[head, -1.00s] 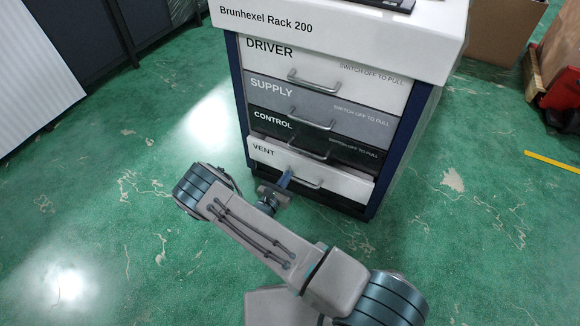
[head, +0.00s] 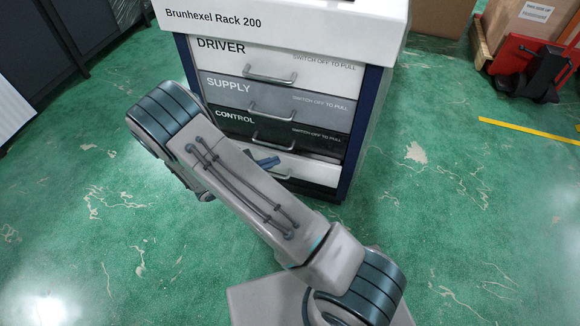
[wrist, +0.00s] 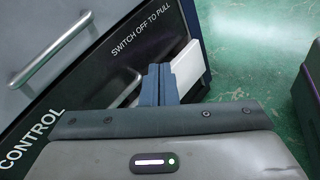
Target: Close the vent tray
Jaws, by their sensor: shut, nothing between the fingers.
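The vent tray (head: 315,170) is the white bottom drawer of the rack. It stands out a little from the black control drawer front above it in the head view. My arm hides its left part and label, and its handle shows only in part. In the wrist view, a white strip of the tray (wrist: 186,68) shows just right of my fingers. My gripper (head: 267,162) is shut and empty, in front of the tray's upper area in the head view. Its blue fingers (wrist: 158,80) are together in the wrist view. I cannot tell whether they touch the tray.
The driver (head: 275,65), supply (head: 290,98) and control (head: 300,132) drawers sit above, each with a bar handle. A red hand truck (head: 520,65) with a box stands at the back right. Green floor around the rack is clear.

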